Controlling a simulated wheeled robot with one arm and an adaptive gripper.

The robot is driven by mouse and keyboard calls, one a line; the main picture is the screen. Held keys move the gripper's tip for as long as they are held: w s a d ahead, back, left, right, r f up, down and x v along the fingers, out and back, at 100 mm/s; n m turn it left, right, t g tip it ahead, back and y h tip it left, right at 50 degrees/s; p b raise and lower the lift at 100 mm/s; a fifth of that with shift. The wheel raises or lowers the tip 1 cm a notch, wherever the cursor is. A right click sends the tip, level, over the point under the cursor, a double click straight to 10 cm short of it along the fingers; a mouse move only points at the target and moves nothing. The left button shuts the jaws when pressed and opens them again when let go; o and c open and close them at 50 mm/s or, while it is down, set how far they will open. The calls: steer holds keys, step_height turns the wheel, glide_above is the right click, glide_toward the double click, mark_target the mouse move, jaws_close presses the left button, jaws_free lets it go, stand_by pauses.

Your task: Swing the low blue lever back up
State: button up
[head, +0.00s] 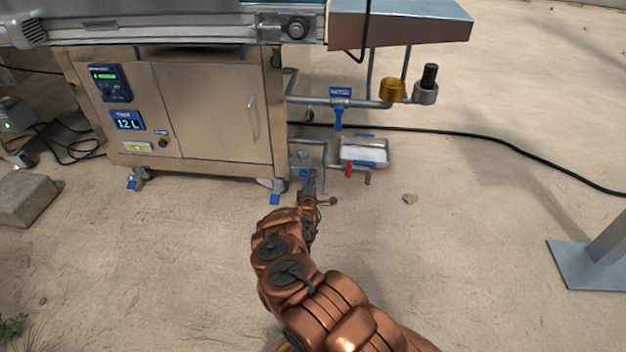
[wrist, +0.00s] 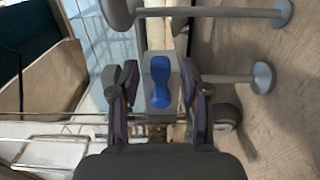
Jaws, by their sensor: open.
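The low blue lever (wrist: 160,82) sits on a grey block (wrist: 149,66) in the wrist view. Its long axis runs up and down in that picture. In the head view, a small grey-blue fitting (head: 301,162) is at the cabinet's lower right corner, just beyond my gripper (head: 309,182); my arm partly hides this area. In the wrist view, my gripper (wrist: 156,85) is open, with one finger on each side of the lever. I see gaps between the fingers and the lever. I cannot tell the exact depth between them.
Grey pipes (wrist: 222,12) run close above and right of the fingers. A higher blue lever (head: 338,117) hangs from the upper pipe. A red lever (head: 348,169) is by a white basin (head: 365,152). The steel cabinet (head: 220,110) stands left. Open sandy floor lies right.

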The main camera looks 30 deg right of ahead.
steer(key=v, duration=1.2)
stand_by(0.4)
stand_by(0.3)
